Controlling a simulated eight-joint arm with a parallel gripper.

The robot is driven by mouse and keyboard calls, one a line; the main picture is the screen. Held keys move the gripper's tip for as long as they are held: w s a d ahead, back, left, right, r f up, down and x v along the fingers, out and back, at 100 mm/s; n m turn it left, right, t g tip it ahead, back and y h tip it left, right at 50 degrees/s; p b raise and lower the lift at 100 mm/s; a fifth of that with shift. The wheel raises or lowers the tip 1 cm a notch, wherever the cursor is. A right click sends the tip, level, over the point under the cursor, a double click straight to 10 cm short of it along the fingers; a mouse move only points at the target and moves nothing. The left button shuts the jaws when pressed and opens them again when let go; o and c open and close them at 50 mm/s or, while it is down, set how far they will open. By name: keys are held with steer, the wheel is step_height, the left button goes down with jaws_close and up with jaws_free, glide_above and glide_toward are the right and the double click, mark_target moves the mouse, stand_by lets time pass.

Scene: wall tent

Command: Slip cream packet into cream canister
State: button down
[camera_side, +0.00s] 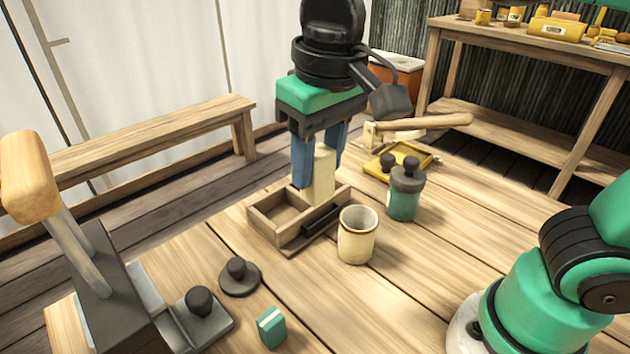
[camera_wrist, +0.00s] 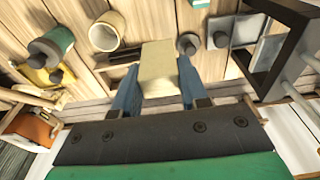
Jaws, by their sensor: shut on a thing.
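The cream packet (camera_side: 321,178) is a pale upright block between the blue fingers of my gripper (camera_side: 316,172). My gripper (camera_wrist: 157,90) is shut on it, and the packet (camera_wrist: 157,66) also shows in the wrist view. Its lower end is at the wooden tray; I cannot tell whether it touches. The cream canister (camera_side: 356,238) is an open-topped, upright cup on the table, in front and to the right of the packet. In the wrist view the canister (camera_wrist: 104,33) lies up and left of the packet, apart from it.
A divided wooden tray (camera_side: 268,229) is under my gripper. A green canister (camera_side: 403,200) with a dark lid stands right of the cream one. A dark round lid (camera_side: 239,279), a small green packet (camera_side: 271,328) and a dark lever press (camera_side: 105,290) are at front left.

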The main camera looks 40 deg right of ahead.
steer(key=w+d+f+m, duration=0.2)
steer(key=d+f+m, duration=0.2)
steer(key=d, duration=0.7)
step_height(320, 180, down, 3)
steer(key=shift+r+m+h, duration=0.1)
steer(key=shift+m+h, duration=0.2)
steer(key=shift+f, duration=3.75)
steer(key=shift+c, duration=1.9)
jaws_free()
step_height(320, 180, up, 6)
steer(key=n+t, duration=0.5)
steer(key=t, duration=0.1)
glide_above(361, 206)
steer(key=a, duration=0.2)
steer(key=shift+s+a+f, duration=0.1)
steer(key=shift+s+a, duration=0.05)
steer(key=shift+s, duration=0.25)
